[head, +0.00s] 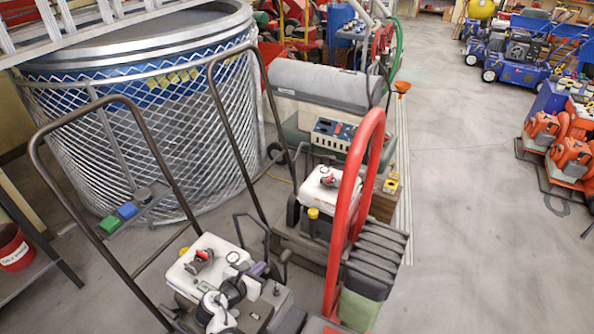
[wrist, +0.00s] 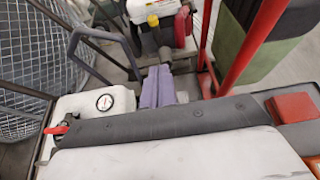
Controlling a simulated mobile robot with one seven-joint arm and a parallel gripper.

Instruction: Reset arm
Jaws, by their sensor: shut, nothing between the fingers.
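My arm shows low in the head view, white with dark joints (head: 217,306), bent low over the front machine. My gripper (head: 259,269) has purple-grey fingers and sits just right of that machine's white engine cover (head: 202,262). In the wrist view my gripper (wrist: 163,84) has its fingers side by side, shut and empty. Whether it touches anything is hard to tell. A dark grey band (wrist: 170,121) and a pale surface fill the bottom of the wrist view and hide what lies below.
A brown tube handle (head: 150,140) rises left of the arm, before a mesh-sided round trampoline (head: 120,130). A red hoop (head: 340,230) and dark-topped green box (head: 358,308) stand close on the right. A second engine (head: 325,188) is behind.

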